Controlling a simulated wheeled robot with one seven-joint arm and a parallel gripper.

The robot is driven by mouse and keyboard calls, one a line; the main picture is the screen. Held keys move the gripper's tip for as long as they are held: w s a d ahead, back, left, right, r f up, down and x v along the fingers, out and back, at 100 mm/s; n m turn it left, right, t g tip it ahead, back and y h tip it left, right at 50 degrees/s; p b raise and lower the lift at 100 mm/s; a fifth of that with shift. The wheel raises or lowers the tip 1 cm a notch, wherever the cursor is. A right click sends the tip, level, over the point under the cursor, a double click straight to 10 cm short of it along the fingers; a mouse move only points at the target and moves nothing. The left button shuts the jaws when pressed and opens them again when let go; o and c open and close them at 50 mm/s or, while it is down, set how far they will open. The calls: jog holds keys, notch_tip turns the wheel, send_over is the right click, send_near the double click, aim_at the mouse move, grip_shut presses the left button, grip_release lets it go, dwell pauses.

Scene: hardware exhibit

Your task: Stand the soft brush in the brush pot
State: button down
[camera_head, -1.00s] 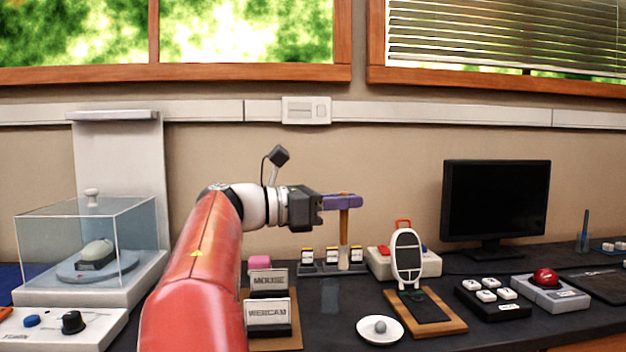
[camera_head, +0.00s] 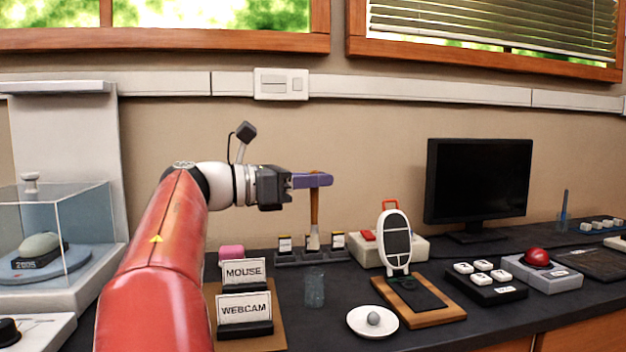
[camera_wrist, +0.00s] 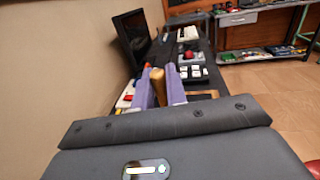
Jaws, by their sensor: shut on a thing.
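The soft brush (camera_head: 315,207) has a wooden handle and pale bristles. It hangs upright, bristles down. My gripper (camera_head: 314,180) has purple fingers and is shut on the upper end of the handle. In the wrist view the handle (camera_wrist: 157,84) sits between the two fingers (camera_wrist: 160,90). A clear glass cup (camera_head: 315,288), which looks like the brush pot, stands on the dark counter. It appears empty. The bristles show above it in the head view, apart from its rim; the depth between them is hard to judge.
Behind the bristles is a rack (camera_head: 288,258) of small labelled items. MOUSE (camera_head: 243,273) and WEBCAM (camera_head: 245,310) signs stand left of the cup. A white dish (camera_head: 373,321) and a wooden board (camera_head: 437,312) lie right. Another glass (camera_head: 562,224) holding a blue stick stands far right.

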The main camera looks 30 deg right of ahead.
aim_at(312, 224)
jog(key=shift+f+b, duration=3)
jog(key=shift+f, duration=1)
jog(key=c, duration=1.3)
grip_release()
jog(key=shift+c, duration=0.2)
jog(key=shift+a, duration=0.1)
jog(key=w+a+p, duration=0.1)
jog(key=a, duration=0.6)
jog(key=shift+a, duration=0.3)
jog(key=shift+s, duration=0.1)
